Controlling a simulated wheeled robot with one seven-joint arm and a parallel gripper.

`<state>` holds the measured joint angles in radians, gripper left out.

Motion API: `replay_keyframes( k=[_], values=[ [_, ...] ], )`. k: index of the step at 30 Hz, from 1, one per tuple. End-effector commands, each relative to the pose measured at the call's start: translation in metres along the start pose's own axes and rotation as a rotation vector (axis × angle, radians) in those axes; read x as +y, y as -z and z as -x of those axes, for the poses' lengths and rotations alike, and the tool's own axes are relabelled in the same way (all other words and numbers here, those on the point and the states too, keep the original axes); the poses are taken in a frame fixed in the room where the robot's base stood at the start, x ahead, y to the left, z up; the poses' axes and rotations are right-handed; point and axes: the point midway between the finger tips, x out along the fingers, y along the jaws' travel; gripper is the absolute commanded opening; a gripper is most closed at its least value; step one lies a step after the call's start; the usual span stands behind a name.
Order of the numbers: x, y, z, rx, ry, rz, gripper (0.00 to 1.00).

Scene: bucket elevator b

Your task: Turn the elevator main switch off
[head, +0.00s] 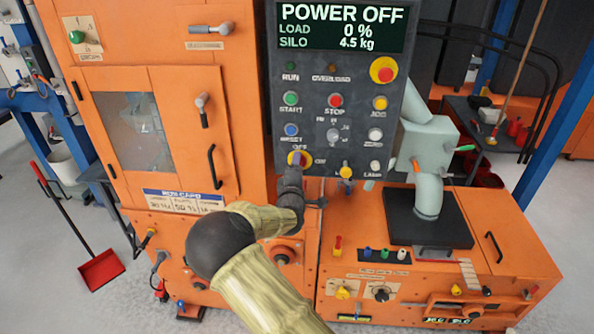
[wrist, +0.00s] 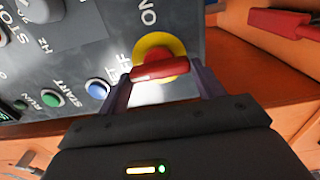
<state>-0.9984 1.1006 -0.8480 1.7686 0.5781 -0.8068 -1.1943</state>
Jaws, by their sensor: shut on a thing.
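The main switch is a red handle (wrist: 160,69) on a yellow disc (wrist: 156,46), low on the grey control panel (head: 340,90). In the head view, the yellow disc (head: 300,158) shows just above my gripper (head: 294,172), which partly hides the handle. In the wrist view, my gripper (wrist: 160,76) is shut on the red handle, with one dark finger at each end. The handle lies almost level across that picture. An ON label is printed above the disc there. The panel display (head: 342,27) reads POWER OFF, load 0 %, silo 4.5 kg.
The panel's push buttons, including a blue reset button (head: 291,130) and a red stop button (head: 335,101), are close above my gripper. A yellow-and-red emergency stop (head: 383,70) is at upper right.

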Motion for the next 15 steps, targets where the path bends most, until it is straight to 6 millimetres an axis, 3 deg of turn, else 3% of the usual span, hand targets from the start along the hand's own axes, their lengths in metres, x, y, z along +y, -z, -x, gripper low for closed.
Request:
replay_keyframes(
  k=[7,8,10,11,15],
  values=[
    [-0.002,0.0009,0.0006,0.002,0.004,0.005,0.45],
    [-0.002,0.0009,0.0006,0.002,0.004,0.005,0.71],
    [-0.0018,0.0008,0.0006,0.002,0.004,0.005,0.85],
    [-0.0017,0.0007,0.0006,0.002,0.003,0.005,0.89],
    [-0.0011,0.0004,0.0003,0.001,0.002,0.003,0.89]
  ],
)
